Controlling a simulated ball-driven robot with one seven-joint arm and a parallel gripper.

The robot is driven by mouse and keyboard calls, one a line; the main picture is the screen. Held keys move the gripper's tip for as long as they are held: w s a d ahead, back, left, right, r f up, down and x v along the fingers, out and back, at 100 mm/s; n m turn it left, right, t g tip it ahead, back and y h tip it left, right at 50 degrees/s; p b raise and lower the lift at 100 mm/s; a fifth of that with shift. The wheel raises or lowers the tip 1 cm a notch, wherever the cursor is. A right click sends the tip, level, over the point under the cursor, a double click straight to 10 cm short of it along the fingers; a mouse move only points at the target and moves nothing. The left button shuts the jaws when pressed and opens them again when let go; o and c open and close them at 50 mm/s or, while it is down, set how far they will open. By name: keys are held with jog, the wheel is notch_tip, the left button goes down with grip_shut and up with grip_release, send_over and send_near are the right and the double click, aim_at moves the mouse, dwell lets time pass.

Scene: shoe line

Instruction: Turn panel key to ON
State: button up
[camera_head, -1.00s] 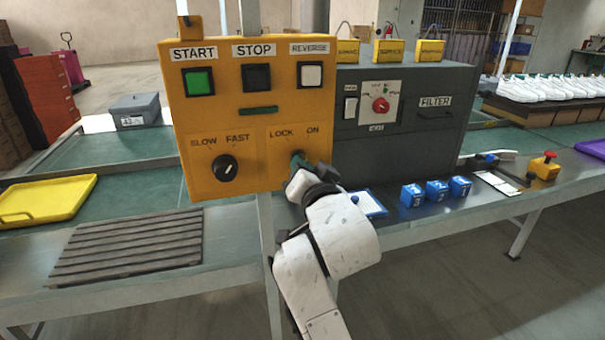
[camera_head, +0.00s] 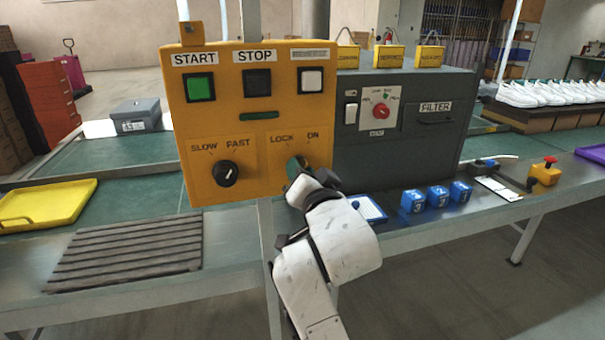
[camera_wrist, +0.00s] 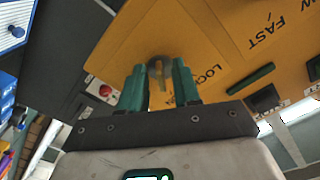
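The yellow control panel (camera_head: 259,112) stands upright on the bench. Its key switch sits at lower right under the LOCK and ON labels. In the wrist view the key (camera_wrist: 161,75) is a small brass-coloured piece on a round grey base. My gripper (camera_head: 298,172) is at the switch and hides part of it in the head view. In the wrist view my gripper (camera_wrist: 160,92) has its two green fingers apart, one on each side of the key, with gaps visible. The LOCK label is beside the right finger. The key's exact angle is hard to tell.
The SLOW/FAST knob (camera_head: 226,173) is left of the key switch. The dark grey FILTER cabinet (camera_head: 420,150) adjoins the panel at right. Blue blocks (camera_head: 438,196) and a red-topped button box (camera_head: 545,171) lie on the bench at right. A ribbed mat (camera_head: 128,252) lies at left.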

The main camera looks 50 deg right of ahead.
jog(key=v, duration=1.1)
jog(key=shift+p, duration=0.35)
jog(key=shift+w, duration=0.15)
notch_tip(320, 180, down, 10)
jog(key=n+g+y+p, duration=0.3)
jog(key=n+g+p, duration=0.1)
jog(key=s+a+f+n+g+y+p, duration=0.2)
jog(key=s+a+f+n+g+y, duration=0.1)
jog(key=s+f, duration=0.6)
jog(key=s+a+f+n+g+y+p, duration=0.2)
jog(key=s+a+f+n+g, duration=0.4)
jog(key=f, duration=0.4)
jog(key=s+g+y, duration=0.1)
jog(key=s, duration=0.1)
jog(key=shift+s+n+y+p, duration=0.3)
jog(key=shift+s+y+p, duration=0.05)
jog(key=shift+s+y, duration=0.05)
